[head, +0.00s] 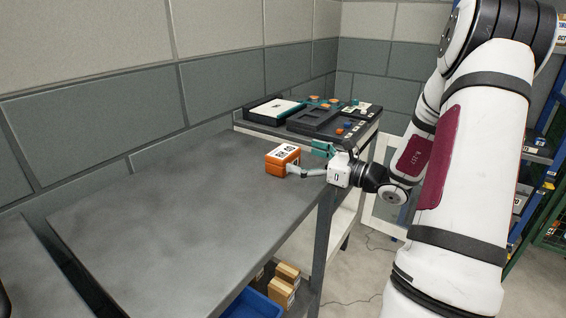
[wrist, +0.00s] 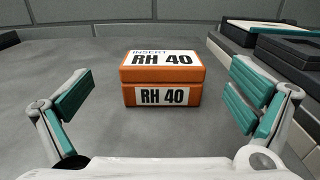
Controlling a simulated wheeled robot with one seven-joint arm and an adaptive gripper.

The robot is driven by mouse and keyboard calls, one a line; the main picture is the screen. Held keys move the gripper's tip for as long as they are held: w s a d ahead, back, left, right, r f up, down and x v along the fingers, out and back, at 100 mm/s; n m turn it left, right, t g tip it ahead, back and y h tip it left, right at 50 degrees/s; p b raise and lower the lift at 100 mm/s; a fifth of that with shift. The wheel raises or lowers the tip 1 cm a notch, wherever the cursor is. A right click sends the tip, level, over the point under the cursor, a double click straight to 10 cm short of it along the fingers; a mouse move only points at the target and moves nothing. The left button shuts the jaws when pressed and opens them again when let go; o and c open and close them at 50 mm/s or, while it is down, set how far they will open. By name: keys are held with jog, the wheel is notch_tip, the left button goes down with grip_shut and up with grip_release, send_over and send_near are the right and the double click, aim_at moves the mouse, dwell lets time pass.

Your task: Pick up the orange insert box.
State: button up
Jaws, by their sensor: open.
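The orange insert box (head: 282,160) sits on the grey table top in the head view, close to the right edge. In the wrist view the orange box (wrist: 161,79) is upright and centred, with white labels reading "INSERT RH 40" on its top and "RH 40" on its front. My gripper (head: 306,161) is just right of the box in the head view. In the wrist view my gripper (wrist: 160,99) is open, with teal pads wide apart to the left and right of the box's line. Both pads are clear of the box, and nothing is held.
A dark tray unit (head: 315,118) with recesses and small orange, teal and blue parts stands at the table's far end, behind the box. The grey table (head: 165,215) is bare to the left. A blue bin (head: 252,304) and cardboard boxes (head: 285,285) are below the table.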

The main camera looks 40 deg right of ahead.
aim_at(283, 151)
jog(key=shift+f+b+x, duration=0.15)
jog(key=shift+b+x, duration=0.2)
jog(key=shift+x, duration=1.3)
jog(key=shift+f+b+x, duration=0.15)
jog(key=shift+b+x, duration=0.15)
jog(key=shift+x, duration=1.35)
jog(key=shift+d, duration=0.15)
jog(key=c, duration=1.5)
